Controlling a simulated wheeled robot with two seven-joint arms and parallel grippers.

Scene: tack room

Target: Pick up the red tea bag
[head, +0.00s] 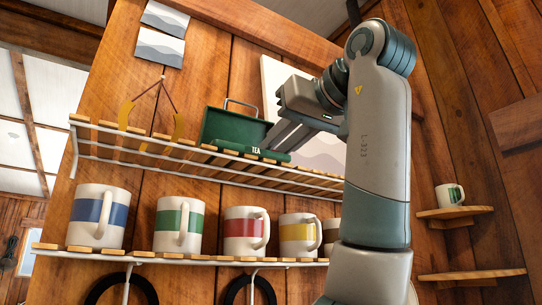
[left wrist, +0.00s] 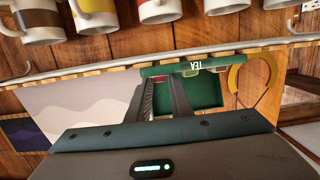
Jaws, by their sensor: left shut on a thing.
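The green tea box (head: 228,128) stands on the upper slatted shelf, with TEA on its front; its green inside also shows in the left wrist view (left wrist: 203,95). My left gripper (head: 272,146) reaches down into the box from the right. In the left wrist view its fingers (left wrist: 161,84) are close together, with a small red patch between their tips, the red tea bag (left wrist: 159,79). The fingers are shut on it. Most of the bag is hidden by the fingers and the box front. My right gripper is in neither view.
Striped mugs, blue (head: 99,216), green (head: 179,224), red (head: 246,231) and yellow (head: 300,235), stand on the lower shelf. A yellow curved hanger (head: 126,112) is left of the box. A picture (head: 325,150) hangs behind my arm. Another mug (head: 449,195) stands on a small right shelf.

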